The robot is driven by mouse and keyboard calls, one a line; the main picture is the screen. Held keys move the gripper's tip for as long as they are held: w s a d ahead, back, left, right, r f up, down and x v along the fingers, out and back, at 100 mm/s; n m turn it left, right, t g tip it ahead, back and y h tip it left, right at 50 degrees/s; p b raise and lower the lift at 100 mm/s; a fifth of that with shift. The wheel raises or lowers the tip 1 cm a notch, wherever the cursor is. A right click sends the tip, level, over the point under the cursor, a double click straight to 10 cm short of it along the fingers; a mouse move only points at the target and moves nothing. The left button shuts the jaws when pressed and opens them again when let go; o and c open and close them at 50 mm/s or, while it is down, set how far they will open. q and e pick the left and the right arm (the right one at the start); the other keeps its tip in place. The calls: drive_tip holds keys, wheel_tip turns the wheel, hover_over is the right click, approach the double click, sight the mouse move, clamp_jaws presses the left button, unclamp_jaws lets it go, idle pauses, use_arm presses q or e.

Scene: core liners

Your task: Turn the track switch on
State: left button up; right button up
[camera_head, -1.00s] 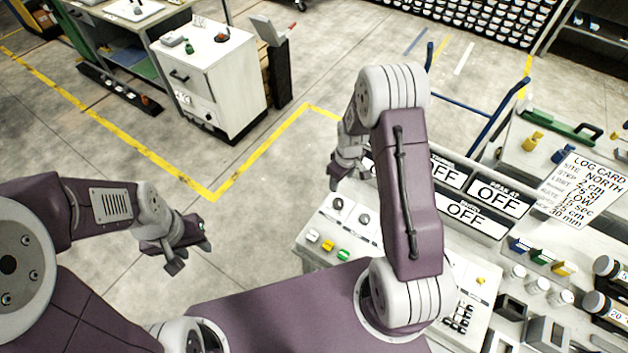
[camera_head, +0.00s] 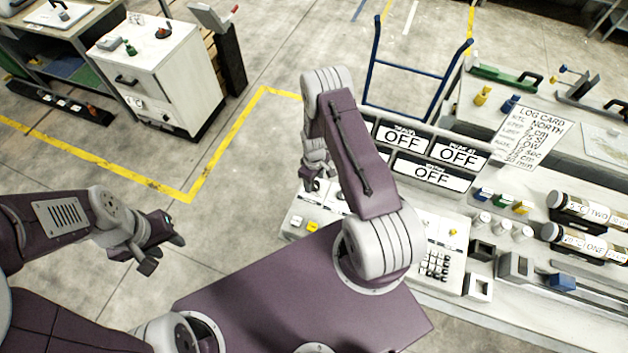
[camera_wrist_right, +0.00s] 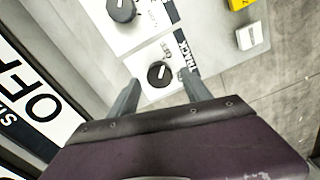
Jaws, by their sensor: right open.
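The track switch is a black rotary knob (camera_wrist_right: 160,74) with a light pointer mark on a white plate lettered TRACK in the right wrist view. My right gripper (camera_wrist_right: 160,77) is open, and its two fingers appear on either side of this knob; whether they touch it I cannot tell. In the head view my right gripper (camera_head: 309,184) is over the left end of the control panel (camera_head: 440,232) and hides the knob. Three OFF signs (camera_head: 433,174) stand behind the panel. My left gripper (camera_head: 164,254) hangs over bare floor with its fingers apart, empty.
A second black knob (camera_wrist_right: 122,9) sits beside the track knob. A yellow button (camera_head: 312,226) and a white button (camera_wrist_right: 250,36) are close by. A log card (camera_head: 530,135), core tubes (camera_head: 585,243) and small blocks occupy the bench to the right. Floor is free at left.

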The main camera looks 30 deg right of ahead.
drive_tip(key=shift+s+d+f, duration=0.2)
drive_tip(key=shift+f, duration=0.65)
drive_tip(key=shift+w+a, duration=0.15)
drive_tip(key=shift+a, duration=0.05)
clamp_jaws()
